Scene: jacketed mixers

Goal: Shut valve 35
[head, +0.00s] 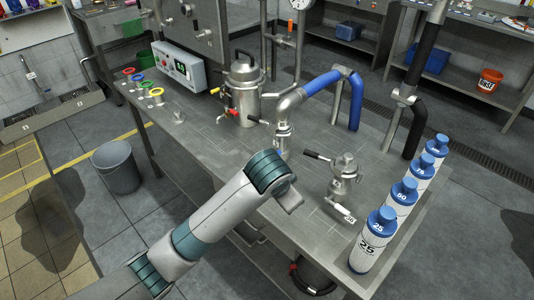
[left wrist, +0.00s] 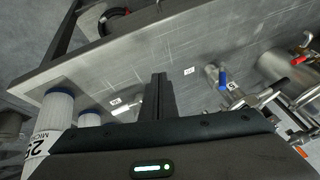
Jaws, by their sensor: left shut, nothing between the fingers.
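A small steel vessel (head: 345,178) with a black lever (head: 318,156) stands on the steel bench. At its foot is a short white fitting (head: 341,209) with a tag (head: 349,218) that seems to read 35, too small to be sure. In the left wrist view, a valve with a blue handle (left wrist: 223,80) has a tag (left wrist: 232,87) whose number is unclear. My left arm reaches over the bench's front edge in the head view; its fingers are hidden there. My left gripper (left wrist: 160,92) shows in the left wrist view, shut and empty. My right gripper is not in view.
Several blue-capped bottles (head: 372,240) line the bench's right edge. A blue pipe (head: 325,82), a steel mixer (head: 244,85) and a control box (head: 180,67) stand farther back. A grey bin (head: 117,167) is on the floor at left. The bench (head: 190,135) has bare metal at front left.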

